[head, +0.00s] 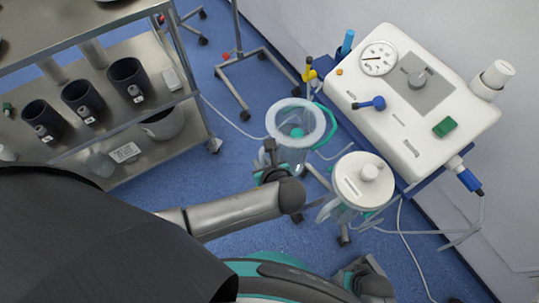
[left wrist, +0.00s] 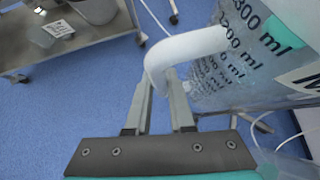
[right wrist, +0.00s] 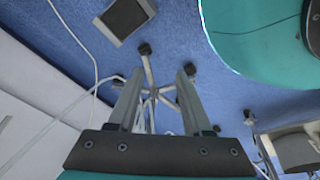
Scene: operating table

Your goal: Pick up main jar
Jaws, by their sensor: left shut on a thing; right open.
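A clear jar with a white ring rim and teal inside (head: 304,150) is beside the white wall unit in the head view. In the left wrist view the clear jar (left wrist: 228,68) carries ml marks and a large letter M, partly cut off. Its white curved handle (left wrist: 190,45) comes down between my left fingertips. My left gripper (left wrist: 160,84) is shut on this handle; it also shows at the jar's near side in the head view (head: 271,160). A second jar with a white lid (head: 350,187) stands to the right. My right gripper (right wrist: 157,82) is open and empty.
The white suction unit (head: 410,95) with gauge and knob is at the right. A steel shelf cart (head: 165,105) with dark cups stands left. A wheeled stand (head: 245,75) is behind. Tubes hang around the jars. Blue floor lies between cart and jars.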

